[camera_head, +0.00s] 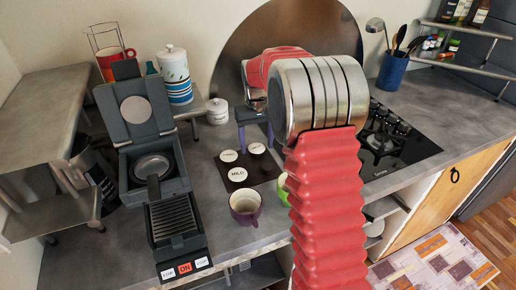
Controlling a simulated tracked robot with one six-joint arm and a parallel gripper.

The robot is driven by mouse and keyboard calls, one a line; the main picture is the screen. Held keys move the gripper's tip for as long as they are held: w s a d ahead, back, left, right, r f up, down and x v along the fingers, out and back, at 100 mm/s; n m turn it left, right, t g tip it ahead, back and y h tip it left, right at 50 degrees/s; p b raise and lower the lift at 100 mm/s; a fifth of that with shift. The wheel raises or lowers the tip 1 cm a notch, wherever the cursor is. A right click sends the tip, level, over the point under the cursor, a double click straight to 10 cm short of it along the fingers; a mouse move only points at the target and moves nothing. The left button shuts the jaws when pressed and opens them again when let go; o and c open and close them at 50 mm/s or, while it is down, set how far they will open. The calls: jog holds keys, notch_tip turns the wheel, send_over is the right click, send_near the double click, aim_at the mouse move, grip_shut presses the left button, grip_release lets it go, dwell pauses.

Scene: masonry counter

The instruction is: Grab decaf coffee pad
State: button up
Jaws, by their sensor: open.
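Several round white coffee pads lie on a small dark tray (263,189) on the counter. The front pad (237,174) reads "MILD". A back left pad (228,155) and a back right pad (257,148) carry small lettering too small to read, so I cannot tell which is decaf. My gripper (256,146) is open and points down at the tray's back. Its two dark purple fingers are on either side of the back right pad in the picture; their exact height above it is unclear. Nothing shows between the fingers.
A coffee machine (153,165) stands open at left, with a drip grille and labelled buttons. A purple cup (245,206) stands in front of the tray; a green cup (282,187) is partly behind my arm. A striped canister (175,75) and small white jar (217,111) stand behind.

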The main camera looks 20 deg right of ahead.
aim_at(257, 147)
jog(key=shift+c, duration=0.3)
jog(key=c, duration=1.1)
jog(key=shift+o, duration=0.2)
notch_tip(257, 147, up, 10)
jog(key=shift+r, duration=0.25)
